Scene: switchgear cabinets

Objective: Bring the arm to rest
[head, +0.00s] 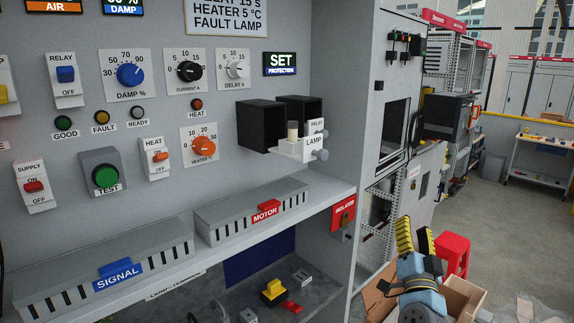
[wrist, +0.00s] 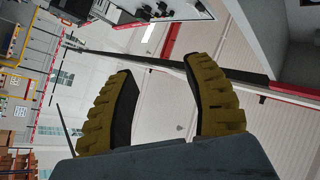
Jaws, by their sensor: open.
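My gripper (head: 414,236) shows at the lower right of the head view, in front of the cabinet's right side and apart from it. Its two yellow ribbed fingers point up and stand apart with nothing between them. In the wrist view the fingers of my gripper (wrist: 163,105) are spread, with an empty gap and the distant hall behind them. The switchgear cabinet panel (head: 225,85) with knobs, lamps and switches fills the left of the head view.
A shelf with grey blocks labelled SIGNAL (head: 115,272) and MOTOR (head: 265,212) juts from the panel. LAMP and RELAY modules (head: 308,142) stick out above it. A red stool (head: 454,252) and cardboard boxes (head: 462,297) stand near my gripper. Open floor (head: 510,225) lies to the right.

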